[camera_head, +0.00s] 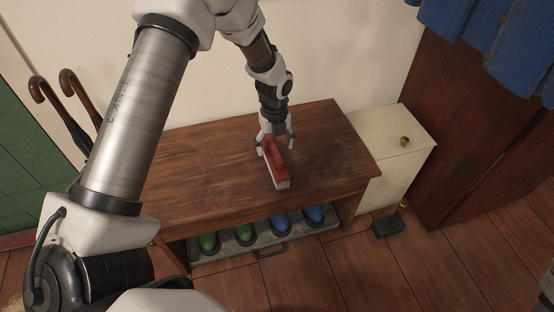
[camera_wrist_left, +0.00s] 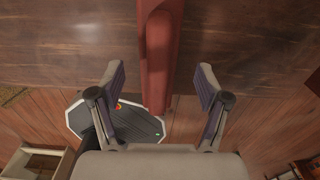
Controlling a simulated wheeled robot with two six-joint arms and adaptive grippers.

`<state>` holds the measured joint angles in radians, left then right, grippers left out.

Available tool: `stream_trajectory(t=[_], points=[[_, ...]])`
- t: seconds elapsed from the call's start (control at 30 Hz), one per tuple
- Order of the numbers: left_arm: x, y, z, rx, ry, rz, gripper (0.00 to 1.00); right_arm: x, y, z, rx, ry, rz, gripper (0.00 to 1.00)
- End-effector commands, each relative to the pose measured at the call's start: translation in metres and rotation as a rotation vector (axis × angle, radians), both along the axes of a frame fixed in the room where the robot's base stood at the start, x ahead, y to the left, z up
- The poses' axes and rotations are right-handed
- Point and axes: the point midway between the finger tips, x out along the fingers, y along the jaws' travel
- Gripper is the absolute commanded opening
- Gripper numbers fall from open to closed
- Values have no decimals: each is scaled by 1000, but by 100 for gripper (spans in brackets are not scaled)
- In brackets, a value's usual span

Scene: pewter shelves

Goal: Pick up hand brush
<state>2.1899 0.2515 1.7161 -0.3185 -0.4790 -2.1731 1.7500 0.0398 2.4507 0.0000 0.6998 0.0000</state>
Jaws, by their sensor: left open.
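The hand brush (camera_head: 275,163) has a reddish back and pale bristles along its lower side. It is at the front part of the wooden bench top (camera_head: 325,150). My left gripper (camera_head: 275,142) is open, with its fingers on either side of the brush's far part. In the left wrist view the red brush (camera_wrist_left: 160,55) runs down between the two open fingers (camera_wrist_left: 160,90), with a gap on each side. No grip on it shows. My right gripper is not in view.
Under the bench, a grey tray (camera_head: 265,250) holds green and blue shoes. A cream cabinet (camera_head: 390,150) stands at the right of the bench. Two umbrellas (camera_head: 68,110) lean at the left. Blue cloth (camera_head: 485,35) hangs at the upper right. A dark block (camera_head: 388,227) lies on the floor.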

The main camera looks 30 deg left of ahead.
Motion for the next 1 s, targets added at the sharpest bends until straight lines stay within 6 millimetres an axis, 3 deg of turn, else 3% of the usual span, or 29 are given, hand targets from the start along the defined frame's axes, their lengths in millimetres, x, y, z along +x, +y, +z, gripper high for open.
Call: stream_trajectory(t=[0.03,0.17,0.4,0.43,0.6,0.63,1.0], points=[[-3,-1,-14,0,4,0,76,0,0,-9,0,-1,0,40],[-5,-2,-37,0,4,1,76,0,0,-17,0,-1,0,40],[-5,-2,-40,0,0,1,76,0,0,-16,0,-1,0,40],[-5,-2,-40,0,0,1,72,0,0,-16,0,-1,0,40],[-5,-2,-40,0,0,1,12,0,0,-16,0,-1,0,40],[-5,-2,-41,0,0,1,6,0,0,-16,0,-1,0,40],[-5,-2,-37,0,0,1,5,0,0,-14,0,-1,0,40]])
